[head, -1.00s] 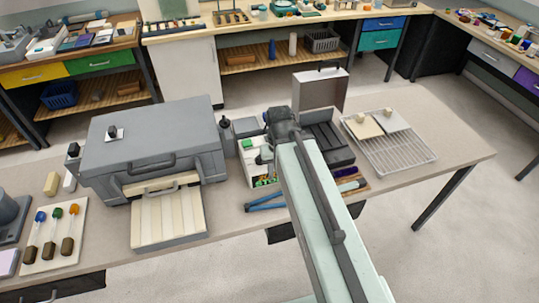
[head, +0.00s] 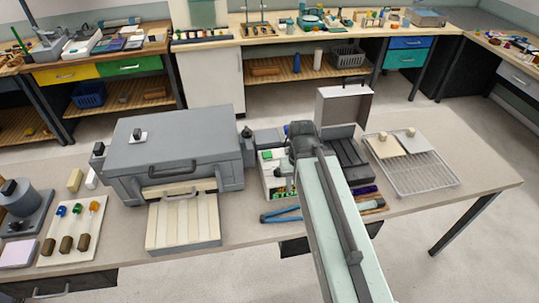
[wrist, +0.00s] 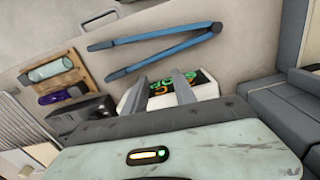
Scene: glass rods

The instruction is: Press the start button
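A white control box (head: 268,182) with green and red marks stands on the table right of the grey oven-like box, partly hidden by my arm. In the wrist view the white box (wrist: 206,90) has a dark panel (wrist: 185,82) with green and orange lettering. In the head view my wrist hides the fingertips.
Blue-handled tongs (wrist: 150,50) lie at the table's front edge beside the box. The grey oven-like box (head: 165,150) stands to the left. A dark tray (head: 345,160) and a wire rack (head: 425,175) are on the right. A wooden holder (wrist: 62,80) lies near the tongs.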

